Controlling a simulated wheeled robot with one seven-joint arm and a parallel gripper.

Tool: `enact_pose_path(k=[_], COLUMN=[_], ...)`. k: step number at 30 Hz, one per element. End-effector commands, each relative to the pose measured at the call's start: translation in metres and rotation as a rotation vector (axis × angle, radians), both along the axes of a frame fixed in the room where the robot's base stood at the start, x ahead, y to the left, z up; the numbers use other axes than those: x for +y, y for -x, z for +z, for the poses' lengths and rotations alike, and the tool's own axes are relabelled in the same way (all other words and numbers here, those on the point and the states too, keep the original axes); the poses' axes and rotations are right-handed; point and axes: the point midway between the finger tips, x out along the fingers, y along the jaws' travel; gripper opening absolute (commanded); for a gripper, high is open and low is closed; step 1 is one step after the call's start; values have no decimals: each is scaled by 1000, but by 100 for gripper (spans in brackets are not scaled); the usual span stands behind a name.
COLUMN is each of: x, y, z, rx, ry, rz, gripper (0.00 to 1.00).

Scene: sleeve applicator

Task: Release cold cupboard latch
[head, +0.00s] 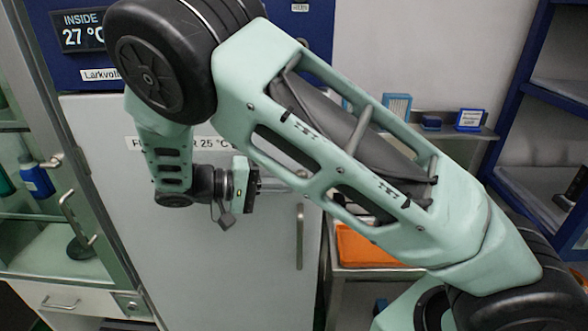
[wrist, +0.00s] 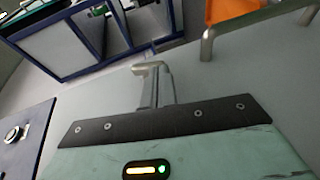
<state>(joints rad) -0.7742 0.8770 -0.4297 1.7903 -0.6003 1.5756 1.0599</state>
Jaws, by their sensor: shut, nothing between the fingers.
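The cold cupboard's pale grey door (head: 200,270) fills the middle of the head view, under a blue panel with a display (head: 83,36) reading INSIDE 27 °C. A vertical metal handle (head: 299,237) is on the door's right side. A metal bar, apparently this handle, shows in the wrist view (wrist: 207,45). My gripper (head: 275,185) is in front of the door, above and left of the handle, its fingers partly hidden by my arm. In the wrist view my gripper (wrist: 152,70) is shut and empty, apart from the bar. I cannot make out a separate latch.
A glass-fronted cabinet (head: 60,205) stands at the left. An orange tray (head: 365,247) sits on a metal stand right of the door. Blue shelving (head: 515,110) is at the far right. A dark panel with a round fitting (wrist: 15,134) is in the wrist view.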

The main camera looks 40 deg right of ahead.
Motion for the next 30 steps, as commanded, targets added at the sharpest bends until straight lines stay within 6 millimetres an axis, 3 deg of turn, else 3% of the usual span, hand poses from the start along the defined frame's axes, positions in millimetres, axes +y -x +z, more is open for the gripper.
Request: enact_pose_path(k=[30], x=[-2], y=[2], z=[-9], rx=[-3], ry=[-4], rz=[0], gripper=[0])
